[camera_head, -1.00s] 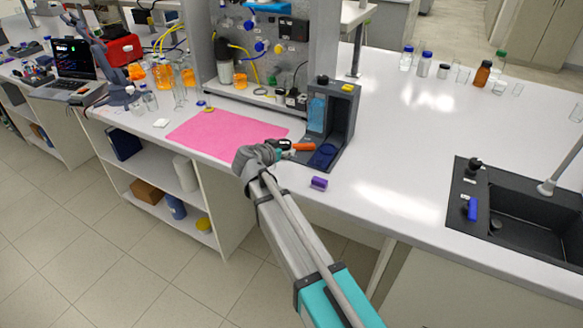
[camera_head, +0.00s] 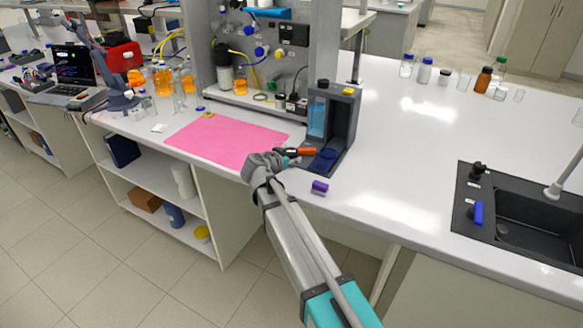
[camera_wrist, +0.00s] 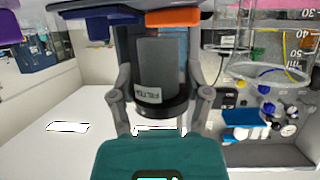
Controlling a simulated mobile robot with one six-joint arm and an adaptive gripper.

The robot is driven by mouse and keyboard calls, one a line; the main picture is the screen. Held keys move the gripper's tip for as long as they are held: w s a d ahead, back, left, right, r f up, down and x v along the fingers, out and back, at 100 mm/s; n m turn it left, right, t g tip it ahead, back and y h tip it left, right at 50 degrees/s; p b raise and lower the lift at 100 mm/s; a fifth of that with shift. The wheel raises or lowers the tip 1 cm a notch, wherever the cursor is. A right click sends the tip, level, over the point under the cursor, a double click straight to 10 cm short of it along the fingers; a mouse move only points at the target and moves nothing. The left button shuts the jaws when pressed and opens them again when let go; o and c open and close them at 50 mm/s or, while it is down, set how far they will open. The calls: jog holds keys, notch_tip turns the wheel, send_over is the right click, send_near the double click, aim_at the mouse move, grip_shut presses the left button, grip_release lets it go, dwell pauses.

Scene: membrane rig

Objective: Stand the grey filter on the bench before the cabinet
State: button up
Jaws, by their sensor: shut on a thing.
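The grey filter (camera_wrist: 163,72) is a dark grey cylinder with a white label, in the wrist view. My gripper (camera_wrist: 162,100) is shut on it, with one finger on each side near its black end band. In the head view my gripper (camera_head: 282,160) is over the front edge area of the white bench (camera_head: 400,150), between the pink mat and the dark stand. The filter cannot be made out there. The grey cabinet (camera_head: 205,60), open at the front with tubes and fittings inside, stands at the back of the bench, beyond the mat.
A pink mat (camera_head: 215,140) lies left of my gripper. A dark stand (camera_head: 345,125) with a blue window is just right, with an orange piece (camera_head: 300,151) at its left. A purple cylinder (camera_head: 320,187) lies near the front edge. A sink (camera_head: 525,215) is far right.

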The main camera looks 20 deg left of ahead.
aim_at(291, 166)
jog(key=shift+w+f+b, duration=0.15)
jog(key=shift+f+b, duration=1.3)
jog(key=shift+f, duration=0.25)
jog(key=shift+f, duration=0.15)
jog(key=o, duration=0.9)
jog(key=shift+r, duration=0.2)
jog(key=shift+s+r, duration=0.1)
jog(key=shift+s, duration=0.1)
jog(key=shift+p+v, duration=2.35)
jog(key=shift+v, duration=3.45)
